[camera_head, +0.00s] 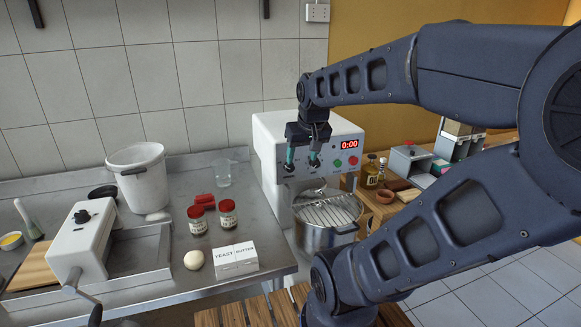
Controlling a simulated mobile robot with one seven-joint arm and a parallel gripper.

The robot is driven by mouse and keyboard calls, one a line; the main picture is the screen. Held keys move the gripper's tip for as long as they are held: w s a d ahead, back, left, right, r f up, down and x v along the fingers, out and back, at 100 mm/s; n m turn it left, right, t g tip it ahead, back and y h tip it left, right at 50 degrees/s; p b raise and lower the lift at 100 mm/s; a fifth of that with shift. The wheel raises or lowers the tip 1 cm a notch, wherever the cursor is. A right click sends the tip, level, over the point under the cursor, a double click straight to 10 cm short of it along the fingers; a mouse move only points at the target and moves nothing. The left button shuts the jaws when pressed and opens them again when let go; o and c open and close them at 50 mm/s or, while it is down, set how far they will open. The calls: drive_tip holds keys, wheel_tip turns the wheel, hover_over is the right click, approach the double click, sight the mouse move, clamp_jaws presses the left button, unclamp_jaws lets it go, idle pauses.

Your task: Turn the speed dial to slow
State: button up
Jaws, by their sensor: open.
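A white mixer (268,150) stands at the right end of the steel counter, with a red 0:00 display, and green and red buttons on its front panel. My gripper (302,161) is open, pointing down in front of the panel's left part, with teal on its fingers. A small dark control shows by the fingertips; the gripper covers much of this area, so I cannot read a dial or its setting. I cannot tell whether the fingers touch the panel. Another black knob (82,216) sits on the white crank machine (82,243) at left.
A steel bowl with a wire guard (326,232) sits below the mixer head. A wooden side table with bottles lies right.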

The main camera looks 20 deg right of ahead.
drive_tip(key=w+d+f, duration=0.2)
drive_tip(key=w, duration=0.7)
approach(290, 167)
drive_tip(key=shift+w+x, duration=0.15)
drive_tip(key=shift+x, duration=2.15)
drive_tip(key=shift+w+x, duration=0.15)
drive_tip(key=shift+x, duration=2.15)
drive_tip(key=shift+d+r, duration=0.15)
drive_tip(key=shift+c, duration=0.3)
drive_tip(key=c, duration=0.9)
